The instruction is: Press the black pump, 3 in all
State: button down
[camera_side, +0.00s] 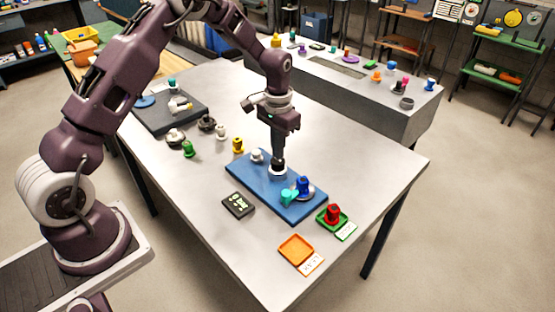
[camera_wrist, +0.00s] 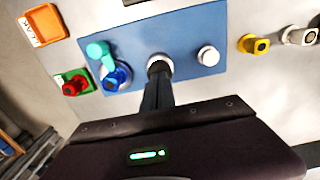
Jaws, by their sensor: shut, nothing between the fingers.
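The black pump (camera_side: 278,168) stands on the blue board (camera_side: 250,178), with a pale ring at its base. In the wrist view the black pump (camera_wrist: 159,60) is partly hidden behind my fingers. My gripper (camera_side: 278,156) is shut and empty, pointing straight down over the black pump. Its fingertips (camera_wrist: 158,76) overlap the pump's top in the wrist view and look to be at or touching it. I cannot tell how far the pump is pressed down.
On the blue board stand a white knob (camera_side: 257,156), a blue pump (camera_side: 303,187) and a teal piece (camera_side: 289,196). The table's right side is clear.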

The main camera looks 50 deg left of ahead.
jog(key=shift+f, duration=1.25)
jog(key=shift+r, duration=1.05)
jog(key=shift+f, duration=0.1)
jog(key=shift+f, duration=1)
jog(key=shift+r, duration=1.1)
